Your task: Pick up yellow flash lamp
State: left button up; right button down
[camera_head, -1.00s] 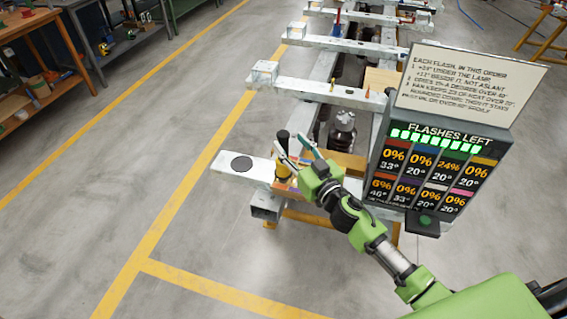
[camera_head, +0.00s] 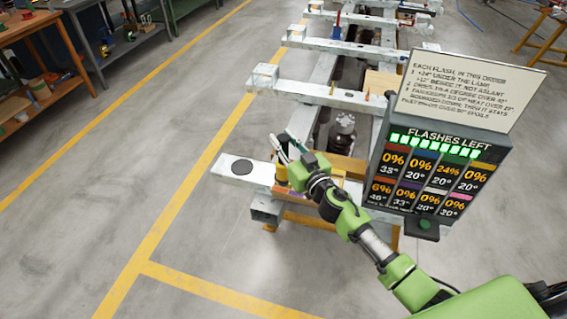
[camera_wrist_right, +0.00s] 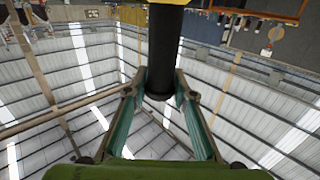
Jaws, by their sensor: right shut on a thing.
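The flash lamp (camera_head: 281,174) stands upright at the near end of the frame, with its yellow lower part showing below my fingers. In the right wrist view its black cylindrical part (camera_wrist_right: 164,50) lies between the two fingers, with a bit of yellow at the top edge. My right gripper (camera_head: 285,150) is shut on this black part, which it mostly hides in the head view. In the wrist view my right gripper (camera_wrist_right: 161,85) has a finger against each side of it. My left gripper is not in view.
A panel headed "FLASHES LEFT" (camera_head: 437,143) with coloured percentage tiles stands close to the right of my arm. A white beam with a dark round disc (camera_head: 242,167) extends left of the lamp. A dark bottle-like object (camera_head: 344,128) stands behind. The floor at left is clear.

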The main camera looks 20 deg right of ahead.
jog(key=shift+w+r, duration=0.1)
jog(key=shift+r, duration=0.15)
